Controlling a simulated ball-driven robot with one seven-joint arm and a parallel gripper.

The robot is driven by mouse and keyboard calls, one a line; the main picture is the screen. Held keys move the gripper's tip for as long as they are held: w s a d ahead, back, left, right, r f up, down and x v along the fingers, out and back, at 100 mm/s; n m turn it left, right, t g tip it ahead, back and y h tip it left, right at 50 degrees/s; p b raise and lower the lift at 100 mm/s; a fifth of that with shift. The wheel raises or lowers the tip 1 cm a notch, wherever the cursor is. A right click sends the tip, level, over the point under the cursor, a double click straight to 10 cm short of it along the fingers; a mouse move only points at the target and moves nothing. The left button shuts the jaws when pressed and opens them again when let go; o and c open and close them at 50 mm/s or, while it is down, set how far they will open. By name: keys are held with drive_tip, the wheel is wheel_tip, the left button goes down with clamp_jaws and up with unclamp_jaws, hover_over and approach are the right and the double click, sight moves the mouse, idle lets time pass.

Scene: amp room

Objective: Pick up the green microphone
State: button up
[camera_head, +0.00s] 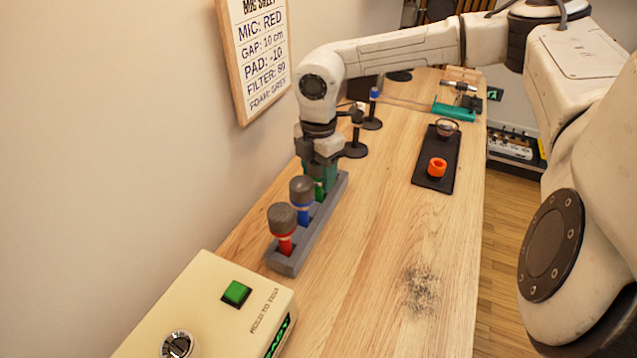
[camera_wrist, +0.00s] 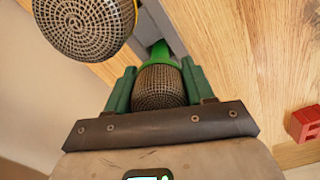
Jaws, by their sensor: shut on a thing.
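The green microphone (camera_head: 319,190) stands in the far part of a grey rack (camera_head: 283,263) on the wooden table, mostly hidden by my gripper (camera_head: 318,166). In the wrist view, its dark mesh head (camera_wrist: 159,88) sits between the two green fingers of my gripper (camera_wrist: 155,85), which are shut on it. Its green body (camera_wrist: 160,53) points down toward the grey rack. I cannot tell whether its lower end is lifted from the slot.
The blue microphone (camera_head: 302,194) and red microphone (camera_head: 283,232) stand nearer in the same rack. Black stands (camera_head: 356,149) are behind. A cream box (camera_head: 207,300) is in front. The table's middle is clear.

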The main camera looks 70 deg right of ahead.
wheel_tip(320, 180, up, 10)
drive_tip(key=shift+r+b, duration=0.1)
drive_tip(key=shift+b, duration=0.7)
idle(0.7)
